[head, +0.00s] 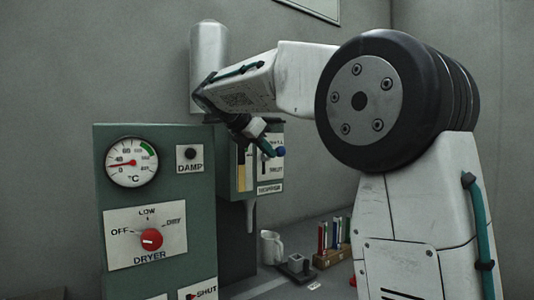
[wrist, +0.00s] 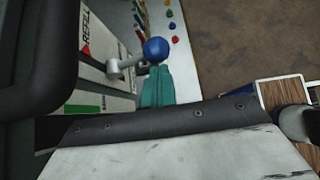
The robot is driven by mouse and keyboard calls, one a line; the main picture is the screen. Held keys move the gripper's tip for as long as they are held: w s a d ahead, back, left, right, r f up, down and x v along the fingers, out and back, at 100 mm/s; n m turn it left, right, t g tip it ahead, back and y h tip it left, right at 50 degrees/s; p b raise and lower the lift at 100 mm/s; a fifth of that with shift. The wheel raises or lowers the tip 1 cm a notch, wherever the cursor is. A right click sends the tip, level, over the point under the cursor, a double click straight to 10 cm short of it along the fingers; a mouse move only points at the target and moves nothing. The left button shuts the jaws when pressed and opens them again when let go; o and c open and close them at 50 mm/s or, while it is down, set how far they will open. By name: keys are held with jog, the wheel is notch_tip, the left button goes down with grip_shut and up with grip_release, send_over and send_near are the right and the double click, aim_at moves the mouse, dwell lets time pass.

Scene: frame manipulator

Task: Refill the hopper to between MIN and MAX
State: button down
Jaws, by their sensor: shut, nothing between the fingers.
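The hopper unit is a green box (head: 237,195) behind the front cabinet, with a grey cylinder (head: 209,45) above it. Its narrow level window (head: 241,170) shows dark above and tan below; the marks are too small to read. A lever with a blue ball knob (head: 281,152) sticks out of its face. In the wrist view the blue knob (wrist: 155,49) sits on a grey arm beside a label (wrist: 86,28) reading REFILL. My gripper (wrist: 156,75) has its teal fingers shut and empty, right by the knob; I cannot tell whether they touch it.
A green cabinet (head: 111,230) with a temperature gauge (head: 131,162), a DAMP lamp (head: 190,153) and a red DRYER knob (head: 151,239) stands at front left. A white jug (head: 271,248) and a wooden rack (head: 328,258) with coloured items are on the bench below.

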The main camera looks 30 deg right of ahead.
jog(key=shift+r, duration=0.5)
jog(key=v, duration=0.7)
jog(key=shift+a+r, duration=0.25)
jog(key=shift+a, duration=0.05)
jog(key=s+a+f+m+y, duration=0.3)
jog(key=s+f+m, duration=0.3)
jog(key=s+f, duration=0.5)
jog(key=s+a+f+m+y, duration=0.3)
jog(key=s+f+m, duration=0.3)
jog(key=s+f, duration=0.5)
jog(key=s+a+f+m+y, duration=0.3)
jog(key=s+f+m, duration=0.3)
jog(key=s+f, duration=0.5)
jog(key=shift+a+f+t+y, duration=0.3)
jog(key=shift+f+t+y, duration=0.05)
jog(key=shift+t+y, duration=0.05)
